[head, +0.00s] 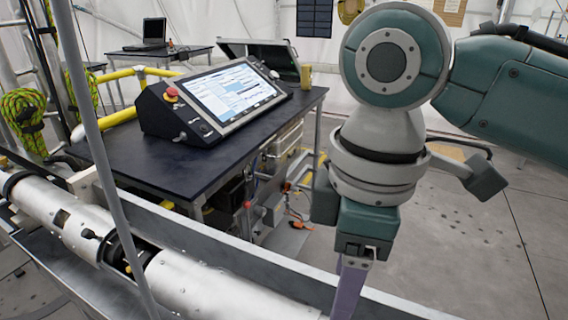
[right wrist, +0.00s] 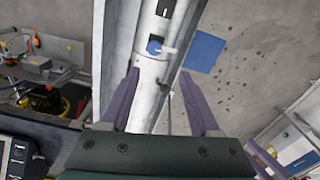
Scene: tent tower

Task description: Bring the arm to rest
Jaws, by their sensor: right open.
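My right arm (head: 385,130) comes in from the right in the head view and bends down, with its gripper (head: 350,285) pointing downward at the lower edge. Only part of its purple fingers shows there. In the right wrist view the two purple fingers of the gripper (right wrist: 158,75) are spread apart with nothing held. A silver tube (right wrist: 150,65) appears between and beyond them; I cannot tell how far below it is. My left gripper is not in view.
The silver tube (head: 205,285) lies in a metal trough (head: 270,268) across the front. A dark table (head: 135,170) holds a control console (head: 215,100) with a red button. A thin grey pole (head: 100,150) stands at left. Open floor (head: 480,240) lies at right.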

